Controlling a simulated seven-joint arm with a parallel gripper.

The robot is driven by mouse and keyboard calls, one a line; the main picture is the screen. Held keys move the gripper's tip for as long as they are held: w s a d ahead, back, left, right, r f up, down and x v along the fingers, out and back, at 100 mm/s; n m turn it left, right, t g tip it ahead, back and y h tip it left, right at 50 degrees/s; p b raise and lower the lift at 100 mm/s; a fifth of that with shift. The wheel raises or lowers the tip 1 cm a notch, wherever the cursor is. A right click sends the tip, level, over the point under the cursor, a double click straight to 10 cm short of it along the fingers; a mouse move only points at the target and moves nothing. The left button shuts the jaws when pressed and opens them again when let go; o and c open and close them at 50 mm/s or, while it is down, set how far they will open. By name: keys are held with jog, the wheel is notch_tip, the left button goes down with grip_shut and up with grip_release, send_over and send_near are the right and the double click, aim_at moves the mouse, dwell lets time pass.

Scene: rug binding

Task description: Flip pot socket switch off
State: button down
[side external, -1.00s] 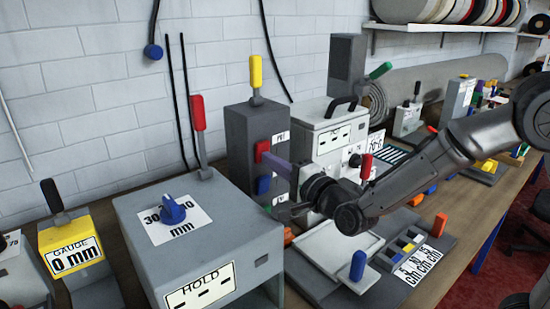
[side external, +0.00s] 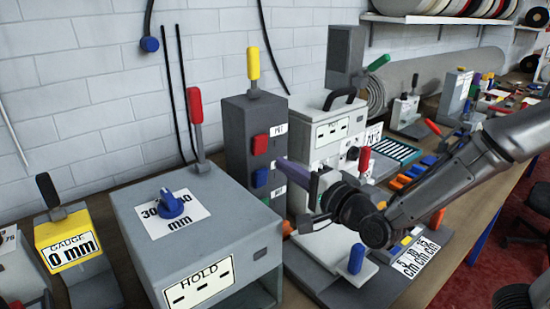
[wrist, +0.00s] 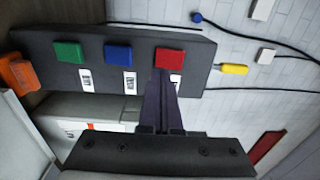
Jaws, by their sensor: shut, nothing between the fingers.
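The dark grey socket tower (side external: 237,130) stands at the back wall with a yellow-handled lever on top. Its face carries a red switch (side external: 260,145) at the top and a blue switch (side external: 260,177) below. The wrist view shows the red switch (wrist: 169,58), blue switch (wrist: 118,54) and green switch (wrist: 68,52) in a row, each with a white label. The label by the red switch seems to read POT in the side view. My gripper (wrist: 164,76) is shut and empty, its tips just beside the red switch's lower edge; contact cannot be told.
A grey HOLD box (side external: 200,235) stands in front of the tower, with a red-handled lever (side external: 195,108) behind it. A pale machine (side external: 328,130) stands close on the right. An orange part (wrist: 22,72) sits past the tower's green-switch end.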

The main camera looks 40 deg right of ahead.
jog(key=shift+s+r, duration=0.2)
jog(key=shift+s, duration=1.2)
jog(key=s+d+r+n, duration=0.2)
jog(key=s+d+r, duration=0.2)
jog(key=d+r, duration=0.55)
jog(key=s+f+n+g, duration=0.6)
jog(key=s+f+n, duration=0.1)
jog(key=s, duration=0.3)
jog(key=s+d+f+n+g, duration=0.1)
jog(key=s+f+n+g, duration=0.5)
jog(key=s+n, duration=0.3)
jog(key=shift+s+d+f+g, duration=0.35)
jog(key=shift+s+f, duration=0.45)
jog(key=shift+s, duration=0.4)
